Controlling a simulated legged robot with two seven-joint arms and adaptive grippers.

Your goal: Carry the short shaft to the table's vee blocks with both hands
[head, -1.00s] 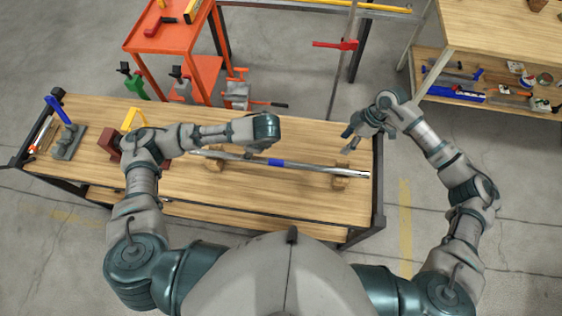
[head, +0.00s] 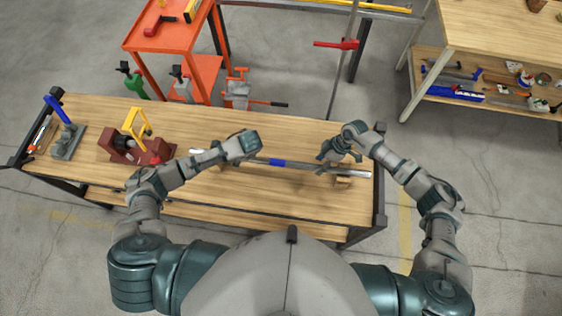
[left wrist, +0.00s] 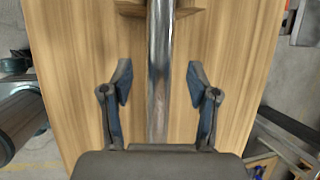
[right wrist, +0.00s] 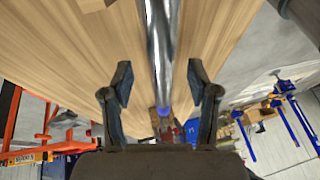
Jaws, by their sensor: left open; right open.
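The short shaft (head: 300,165) is a shiny metal bar with a blue band. It lies across two wooden vee blocks, the right one (head: 343,183) near the table's right end and the left one (head: 215,163) partly hidden by my arm. My left gripper (head: 246,158) is over the shaft left of the band; in the left wrist view its open fingers (left wrist: 159,82) stand either side of the bar. My right gripper (head: 325,160) is over the shaft right of the band; in the right wrist view its open fingers (right wrist: 160,85) flank the bar. Neither grips it.
A red vise with a yellow frame (head: 135,140) and a grey fixture with a blue handle (head: 66,140) stand on the table's left. An orange cart (head: 170,38) stands behind. The table front (head: 270,205) is clear.

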